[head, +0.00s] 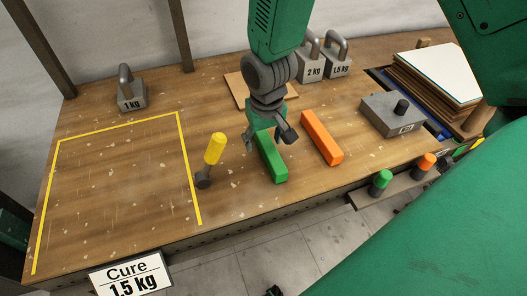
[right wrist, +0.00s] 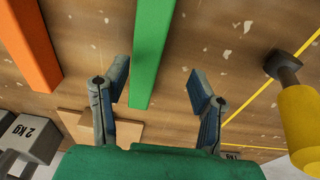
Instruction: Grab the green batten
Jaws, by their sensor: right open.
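The green batten (head: 274,165) lies on the wooden bench top, left of and roughly parallel to an orange batten (head: 321,138). My right gripper (head: 270,140) reaches down over the far part of the green batten, with its fingers apart. In the right wrist view the green batten (right wrist: 150,50) shows between the two open fingers (right wrist: 160,85), touching neither as far as I can see. The gripper is empty. It hides the batten's far end in the head view.
Weights (head: 132,98) stand at the back. A grey block with a black knob (head: 393,113) is to the right. The taped area is bare.

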